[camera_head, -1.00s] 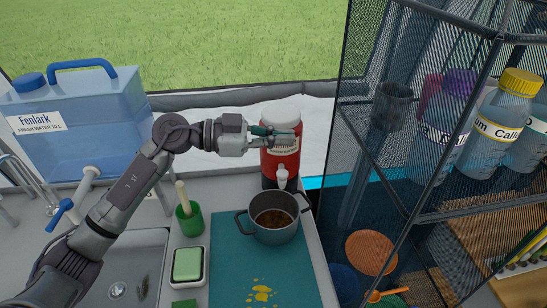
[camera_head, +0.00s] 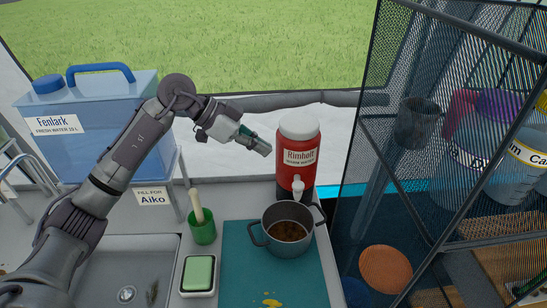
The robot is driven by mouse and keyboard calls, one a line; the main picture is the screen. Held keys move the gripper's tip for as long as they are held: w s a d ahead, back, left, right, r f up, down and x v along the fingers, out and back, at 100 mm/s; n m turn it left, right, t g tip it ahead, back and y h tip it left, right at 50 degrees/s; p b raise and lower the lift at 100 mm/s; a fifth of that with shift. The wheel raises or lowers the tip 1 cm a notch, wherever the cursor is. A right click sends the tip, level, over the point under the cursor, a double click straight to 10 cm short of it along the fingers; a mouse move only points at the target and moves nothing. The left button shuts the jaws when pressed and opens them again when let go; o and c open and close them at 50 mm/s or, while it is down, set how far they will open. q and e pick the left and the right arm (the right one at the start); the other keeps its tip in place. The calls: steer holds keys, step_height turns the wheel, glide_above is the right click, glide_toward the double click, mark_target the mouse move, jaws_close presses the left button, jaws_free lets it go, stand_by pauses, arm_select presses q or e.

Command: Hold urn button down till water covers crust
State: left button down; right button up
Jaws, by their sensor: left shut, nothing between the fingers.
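The red urn (camera_head: 297,165) with a white lid and a "Rimholt" label stands at the back of the counter. Its white tap (camera_head: 298,187) points down toward the pot. A grey two-handled pot (camera_head: 287,232) stands below the tap on the teal mat, with brown matter, likely the crust, on its bottom. No water stream shows. My left gripper (camera_head: 262,147) is shut and empty, in the air just left of the urn, apart from it. My right gripper is not in view.
A blue water container (camera_head: 110,115) stands at the left behind my arm. A green cup with a brush (camera_head: 203,230) and a green sponge in a dish (camera_head: 198,274) sit left of the teal mat (camera_head: 235,275). A mesh shelf (camera_head: 430,150) bounds the right side.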

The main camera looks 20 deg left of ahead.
arm_select(q)
steer(key=p, duration=0.2)
glide_above(302, 184)
steer(key=s+a, duration=0.1)
steer(key=a, duration=0.2)
step_height(302, 184, down, 6)
steer(key=r, duration=0.1)
steer(key=shift+d+f+p, duration=0.1)
steer(key=shift+f+p, duration=0.45)
steer(key=shift+f, duration=1.8)
